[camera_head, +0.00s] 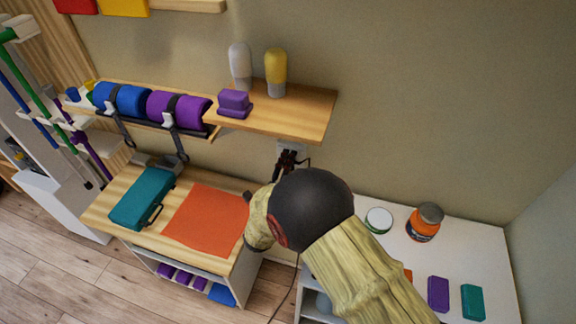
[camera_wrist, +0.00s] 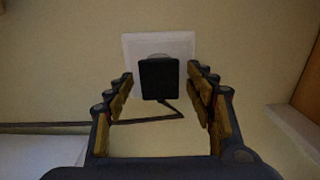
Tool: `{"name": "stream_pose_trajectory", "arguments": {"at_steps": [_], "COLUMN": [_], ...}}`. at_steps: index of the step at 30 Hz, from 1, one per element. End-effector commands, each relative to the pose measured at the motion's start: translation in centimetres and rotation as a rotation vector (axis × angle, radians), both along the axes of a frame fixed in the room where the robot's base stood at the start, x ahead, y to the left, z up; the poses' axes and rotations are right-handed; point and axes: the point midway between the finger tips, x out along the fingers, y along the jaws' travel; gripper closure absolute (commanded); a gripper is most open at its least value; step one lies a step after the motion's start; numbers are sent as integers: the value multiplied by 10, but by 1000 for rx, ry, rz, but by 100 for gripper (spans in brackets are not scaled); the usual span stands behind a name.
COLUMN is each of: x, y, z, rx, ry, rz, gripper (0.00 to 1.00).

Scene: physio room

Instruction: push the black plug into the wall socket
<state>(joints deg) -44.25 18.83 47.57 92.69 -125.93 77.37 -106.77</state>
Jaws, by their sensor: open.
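I cannot tell how deep the plug sits. Its dark cord bends below it and runs off to the left. My gripper (camera_wrist: 162,83) is open, one finger on each side of the plug with a gap to each. In the head view my gripper (camera_head: 288,165) is small and dark beneath the shelf, near the socket (camera_head: 291,146); my arm hides part of the area and the plug cannot be made out there.
A wooden shelf (camera_head: 310,112) with bottles and a purple block juts from the wall above my gripper. A wooden cabinet with an orange cloth (camera_head: 205,219) and teal case (camera_head: 142,198) stands left. A white table (camera_head: 465,255) with a jar (camera_head: 425,222) stands right.

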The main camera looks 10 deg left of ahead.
Motion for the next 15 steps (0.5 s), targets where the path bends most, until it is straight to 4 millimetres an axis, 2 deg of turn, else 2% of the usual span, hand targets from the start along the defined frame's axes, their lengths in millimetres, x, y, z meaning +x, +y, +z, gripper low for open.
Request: {"name": "stream_pose_trajectory", "arguments": {"at_steps": [5, 8, 15], "x": [-4, -14, -61], "y": [1, 3, 10], "z": [0, 0, 0], "rx": [-1, 0, -2], "ry": [1, 1, 1], "rz": [0, 2, 5], "gripper": [45, 45, 45]}}
